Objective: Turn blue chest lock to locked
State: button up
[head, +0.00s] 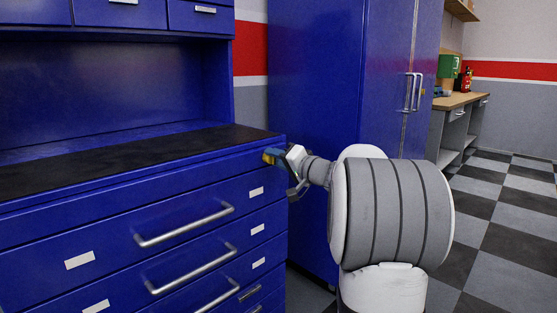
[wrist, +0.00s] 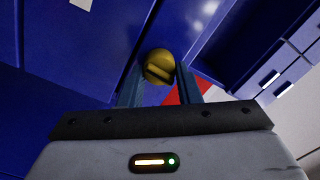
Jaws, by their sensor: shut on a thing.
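The blue tool chest (head: 120,220) fills the left of the head view, with a dark top and silver drawer handles. Its lock is a round brass-yellow knob (wrist: 159,67) with a raised bar, seen between my fingers in the wrist view. My gripper (head: 271,157) is at the upper right corner of the chest front, just below the top edge. In the wrist view my gripper (wrist: 160,78) has one finger on each side of the knob and is shut on it. The lock's markings cannot be made out.
A tall blue cabinet (head: 315,100) with silver handles stands behind and right of the chest. A wooden-topped bench (head: 458,100) with a green item and a red item is at the far right. Checkered floor (head: 500,215) is clear at the right.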

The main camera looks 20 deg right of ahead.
jog(key=shift+a+f+m, duration=0.1)
jog(key=shift+f+m, duration=0.2)
jog(key=shift+m, duration=0.2)
jog(key=shift+m+b, duration=0.3)
jog(key=shift+m, duration=0.7)
jog(key=m, duration=0.5)
jog(key=shift+a+p, duration=0.1)
jog(key=shift+p, duration=0.25)
jog(key=m+p, duration=0.2)
jog(key=m, duration=0.2)
jog(key=shift+r+m, duration=0.15)
jog(key=shift+m, duration=0.25)
jog(key=shift+r+m+p, duration=0.1)
jog(key=shift+m+p, duration=1.6)
jog(key=shift+m, duration=0.9)
jog(key=shift+r, duration=0.1)
